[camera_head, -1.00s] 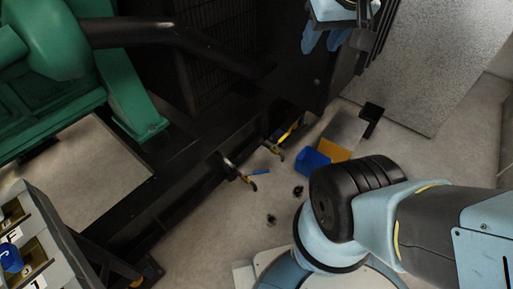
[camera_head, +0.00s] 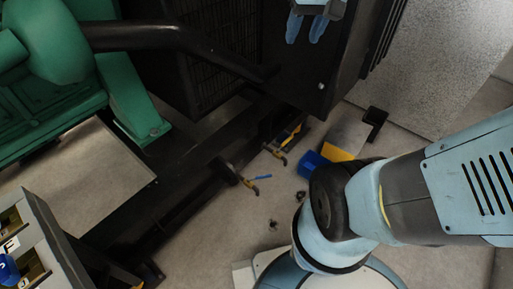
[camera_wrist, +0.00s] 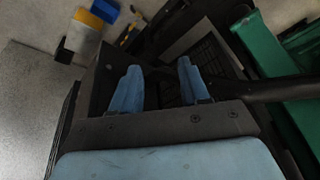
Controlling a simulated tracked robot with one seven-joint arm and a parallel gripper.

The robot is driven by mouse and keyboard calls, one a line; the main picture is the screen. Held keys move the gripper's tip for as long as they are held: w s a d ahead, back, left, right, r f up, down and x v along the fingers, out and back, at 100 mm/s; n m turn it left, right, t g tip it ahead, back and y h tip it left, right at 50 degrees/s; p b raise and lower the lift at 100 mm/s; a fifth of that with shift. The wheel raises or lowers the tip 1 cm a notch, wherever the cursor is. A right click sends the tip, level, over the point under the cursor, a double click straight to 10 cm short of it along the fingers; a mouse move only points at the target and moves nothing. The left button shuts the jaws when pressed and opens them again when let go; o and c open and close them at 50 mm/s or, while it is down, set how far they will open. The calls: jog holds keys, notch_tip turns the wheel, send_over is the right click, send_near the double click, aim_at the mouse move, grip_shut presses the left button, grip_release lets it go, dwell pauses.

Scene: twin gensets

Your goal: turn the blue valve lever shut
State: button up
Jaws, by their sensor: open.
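The blue valve lever (camera_head: 262,177) is a small thin handle beside a brass-coloured fitting (camera_head: 249,184), low at the end of a dark pipe stub on the black base frame, in the head view. My gripper (camera_head: 305,38) is at the top of the head view, far above and away from the lever, with two blue fingers spread and empty. In the wrist view my gripper (camera_wrist: 159,68) shows its fingers apart, with dark genset parts behind them. I cannot make out the blue lever in the wrist view.
A second fitting with a yellow handle (camera_head: 291,136) sits near the lever. A blue bin (camera_head: 310,163) and a yellow bin (camera_head: 337,153) lie on the floor. A black pipe (camera_head: 180,40) runs from the green engine (camera_head: 60,90). A grey panel (camera_head: 432,65) stands at right.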

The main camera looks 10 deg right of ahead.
jog(key=w+d+f+m+g+y, duration=0.1)
jog(key=w+d+f+g+y, duration=0.15)
jog(key=w+f, duration=0.5)
jog(key=w+d+f+g+y, duration=0.1)
jog(key=w+d+f+g, duration=0.3)
jog(key=w, duration=0.7)
jog(key=w+d+f+m+t+y, duration=0.1)
jog(key=w+d+f+y, duration=0.15)
jog(key=f, duration=0.95)
jog(key=w+d+f+m+y, duration=0.1)
jog(key=w+d+f+y, duration=0.2)
jog(key=f, duration=0.8)
jog(key=w+d+f+m+t+y, duration=0.15)
jog(key=w+f, duration=0.25)
jog(key=f, duration=0.8)
jog(key=m+t+y, duration=0.3)
jog(key=m+t, duration=0.3)
send_near(269, 176)
jog(key=x, duration=1.3)
